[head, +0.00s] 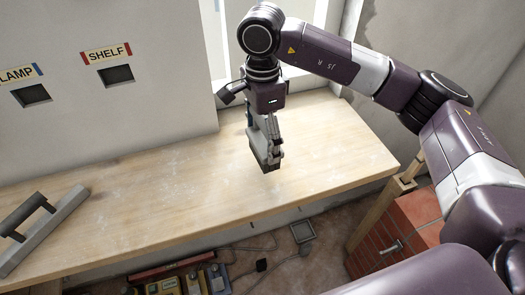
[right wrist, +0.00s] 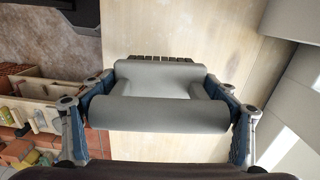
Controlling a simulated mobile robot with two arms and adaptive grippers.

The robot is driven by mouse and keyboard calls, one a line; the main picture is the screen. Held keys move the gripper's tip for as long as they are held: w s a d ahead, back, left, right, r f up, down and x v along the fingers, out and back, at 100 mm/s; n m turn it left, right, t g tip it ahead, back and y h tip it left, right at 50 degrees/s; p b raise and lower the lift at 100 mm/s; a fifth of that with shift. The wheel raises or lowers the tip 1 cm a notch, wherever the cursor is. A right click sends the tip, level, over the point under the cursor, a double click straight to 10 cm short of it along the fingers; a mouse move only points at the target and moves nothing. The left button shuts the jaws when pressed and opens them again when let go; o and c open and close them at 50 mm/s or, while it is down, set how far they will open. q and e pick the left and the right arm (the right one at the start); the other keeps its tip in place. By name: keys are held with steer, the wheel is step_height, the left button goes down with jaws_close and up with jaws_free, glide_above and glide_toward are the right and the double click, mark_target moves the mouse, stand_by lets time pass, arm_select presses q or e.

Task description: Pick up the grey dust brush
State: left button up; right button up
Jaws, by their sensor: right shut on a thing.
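The grey dust brush (right wrist: 160,113) fills the middle of the right wrist view, between the two blue-sided fingers. It has a rounded grey body, with a dark slatted part showing behind it. My right gripper (head: 272,145) is shut on it and points down over the wooden bench. In the head view the brush (head: 262,155) is partly hidden by the fingers; I cannot tell whether its lower end touches the bench. My left gripper is not in view.
The wooden bench (head: 150,200) is mostly clear. A grey float-like tool with a handle (head: 40,228) lies at its left end. Wall slots are marked LAMP and SHELF (head: 116,75). Below the front edge are a crate of items (head: 180,280) and red bricks (head: 405,228).

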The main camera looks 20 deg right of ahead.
step_height(320, 180, up, 15)
steer(key=shift+r+b, duration=0.1)
steer(key=shift+b, duration=0.7)
steer(key=o, duration=0.7)
steer(key=shift+c, duration=0.2)
steer(key=c, duration=0.7)
